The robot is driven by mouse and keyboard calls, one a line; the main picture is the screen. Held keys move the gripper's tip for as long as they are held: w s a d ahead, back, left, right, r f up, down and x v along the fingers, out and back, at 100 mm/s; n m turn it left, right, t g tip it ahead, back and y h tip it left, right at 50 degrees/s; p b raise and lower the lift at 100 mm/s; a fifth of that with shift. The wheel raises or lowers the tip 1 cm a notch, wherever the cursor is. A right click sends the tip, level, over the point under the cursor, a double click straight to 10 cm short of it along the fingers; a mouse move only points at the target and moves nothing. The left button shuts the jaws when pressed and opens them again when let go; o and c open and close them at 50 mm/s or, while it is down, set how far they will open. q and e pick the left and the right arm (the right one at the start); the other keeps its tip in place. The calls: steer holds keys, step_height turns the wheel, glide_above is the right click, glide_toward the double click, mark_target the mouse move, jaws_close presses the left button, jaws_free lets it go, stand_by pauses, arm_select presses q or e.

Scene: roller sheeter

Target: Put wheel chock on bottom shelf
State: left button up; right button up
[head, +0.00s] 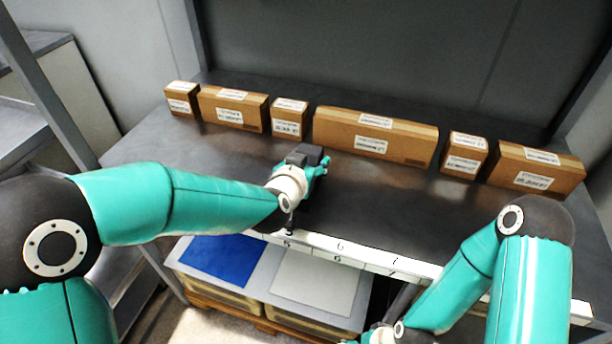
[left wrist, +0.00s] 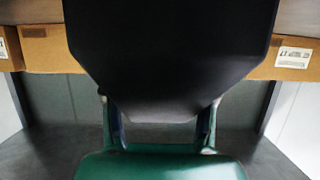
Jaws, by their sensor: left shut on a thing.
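My left gripper (head: 319,168) reaches over the dark shelf board (head: 235,160), behind its labelled front edge. It is shut on a dark block, which I take as the wheel chock (head: 306,154). In the left wrist view the chock (left wrist: 170,60) is a large black shape that fills the middle, between the two fingers of the gripper (left wrist: 160,132). I cannot tell whether the chock touches the board. My right gripper (head: 378,337) is only partly in view at the bottom edge, and its fingers do not show clearly.
Several brown cardboard boxes (head: 375,135) stand in a row along the back of the board. Below the front edge (head: 340,249) are bins with a blue sheet (head: 220,260) and a grey sheet (head: 315,282). The board's middle is clear.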

arm_select(q)
steer(key=shift+r, duration=0.1)
jaws_close()
steer(key=shift+r, duration=0.15)
